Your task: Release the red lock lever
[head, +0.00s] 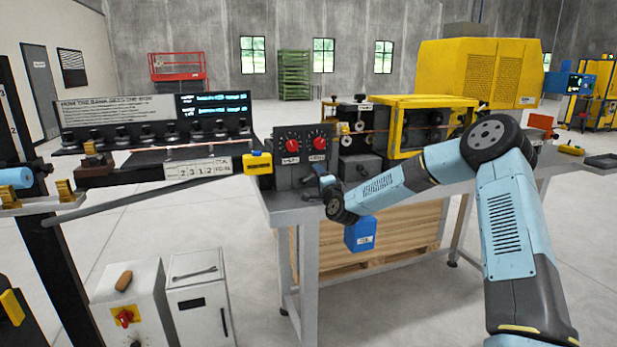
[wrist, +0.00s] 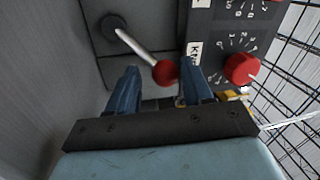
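The red lock lever shows in the wrist view as a pale rod with a red ball end (wrist: 165,73). The rod runs from a dark round pivot (wrist: 114,28) on a grey panel, down and right to the ball. My gripper (wrist: 160,67) is open, its two blue fingers apart. The ball lies between the fingertips in the picture, nearer the right finger; I cannot tell whether it touches. In the head view my gripper (head: 324,180) is at the front of the dark control box, and I cannot make out the lever there.
Two red dials, left (head: 292,146) and right (head: 320,143), sit on the control box; one dial (wrist: 241,68) is close right of my fingers. A blue box (head: 360,235) hangs below the bench. A yellow guard frame (head: 425,115) stands to the right.

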